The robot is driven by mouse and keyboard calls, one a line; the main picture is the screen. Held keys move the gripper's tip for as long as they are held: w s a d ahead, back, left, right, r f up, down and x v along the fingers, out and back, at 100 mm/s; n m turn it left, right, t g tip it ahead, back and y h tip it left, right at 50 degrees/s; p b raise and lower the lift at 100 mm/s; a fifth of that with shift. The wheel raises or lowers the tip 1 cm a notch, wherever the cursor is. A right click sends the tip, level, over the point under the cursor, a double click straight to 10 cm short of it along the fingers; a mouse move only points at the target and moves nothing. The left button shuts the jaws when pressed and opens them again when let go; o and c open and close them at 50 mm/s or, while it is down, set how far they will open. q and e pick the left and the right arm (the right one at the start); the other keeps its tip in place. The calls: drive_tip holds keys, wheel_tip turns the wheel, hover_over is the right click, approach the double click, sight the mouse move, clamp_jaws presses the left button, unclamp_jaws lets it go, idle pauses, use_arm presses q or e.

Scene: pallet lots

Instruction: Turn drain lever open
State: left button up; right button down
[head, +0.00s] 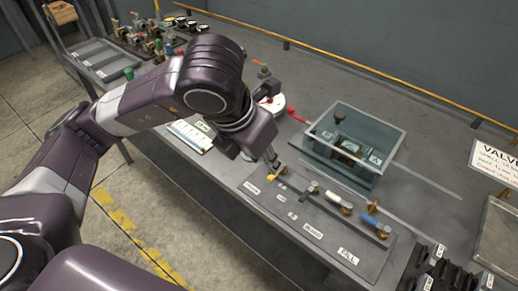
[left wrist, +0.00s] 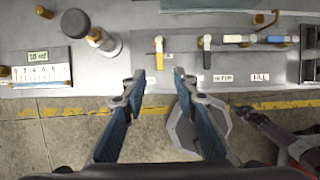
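A row of valve levers stands on the bench's front panel. The lever with a yellow handle (head: 277,177) is at the left end of the row, near a white label (head: 252,188) too small to read surely. In the left wrist view the yellow lever (left wrist: 159,52) points toward the bench's front edge. My left gripper (left wrist: 159,84) is open and empty there, its fingertips on either side of the lever's line and apart from it. In the head view my left gripper (head: 271,160) is partly hidden by its wrist. A dark jointed part at the left wrist view's lower right may be my right arm.
A white-handled lever (head: 330,199) and a blue-handled lever (head: 376,227) sit right of the yellow one. A gauge board (left wrist: 40,76) and a black-knobbed post (left wrist: 76,24) lie left. A sign (head: 495,158) stands right.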

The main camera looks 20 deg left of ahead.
use_arm(q)
drive_tip(key=shift+v, duration=2.2)
